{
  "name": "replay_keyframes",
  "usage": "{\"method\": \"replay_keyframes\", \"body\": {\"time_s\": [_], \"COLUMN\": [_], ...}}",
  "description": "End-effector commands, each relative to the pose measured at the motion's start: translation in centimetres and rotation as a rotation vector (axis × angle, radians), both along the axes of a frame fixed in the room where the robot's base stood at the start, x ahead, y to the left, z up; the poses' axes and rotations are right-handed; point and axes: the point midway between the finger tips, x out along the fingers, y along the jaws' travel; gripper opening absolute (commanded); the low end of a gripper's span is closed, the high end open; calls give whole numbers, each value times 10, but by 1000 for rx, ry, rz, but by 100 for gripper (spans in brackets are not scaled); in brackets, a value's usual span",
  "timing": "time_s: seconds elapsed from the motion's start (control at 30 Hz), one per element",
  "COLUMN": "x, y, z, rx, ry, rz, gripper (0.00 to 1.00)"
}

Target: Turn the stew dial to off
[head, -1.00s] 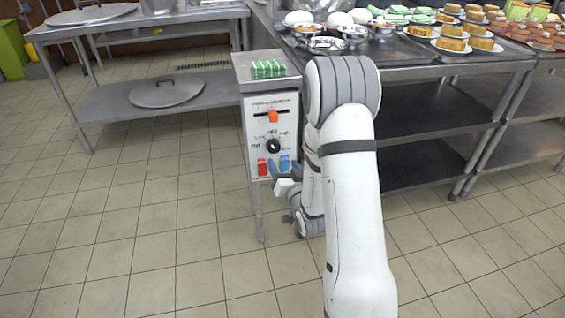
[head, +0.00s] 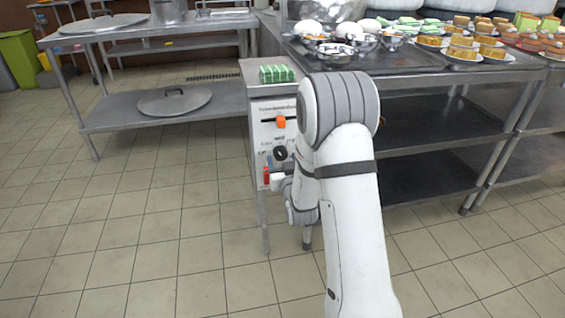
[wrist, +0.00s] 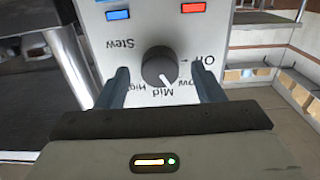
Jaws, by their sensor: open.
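The stew dial (wrist: 158,66) is a round black knob on a pale control panel, shown upside down in the wrist view. Its white pointer mark lies near the Mid and Low lettering; Off is lettered to its right in this view. It also shows in the head view (head: 280,153), partly beside my arm. My gripper (wrist: 160,72) is open, with one finger on each side of the dial and gaps visible between fingers and knob. In the head view my gripper is mostly hidden by my arm, near the panel's lower part.
A red switch (wrist: 193,8) and a blue switch (wrist: 118,14) sit on the panel near the dial. An orange slider (head: 281,121) is above the dial in the head view. A green-and-white block (head: 276,74) lies on the box top. Floor to the left is clear.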

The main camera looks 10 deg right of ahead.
Motion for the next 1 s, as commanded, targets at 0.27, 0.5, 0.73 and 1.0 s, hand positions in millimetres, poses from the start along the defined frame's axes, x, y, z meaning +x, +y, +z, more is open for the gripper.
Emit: {"method": "replay_keyframes", "body": {"time_s": [0.27,0.5,0.73,1.0], "x": [11,10,10,10], "y": [0,0,0,0], "z": [0,0,0,0], "rx": [1,1,1,0], "ry": [1,1,1,1], "rz": [0,0,0,1], "gripper": [62,53,34,17]}}
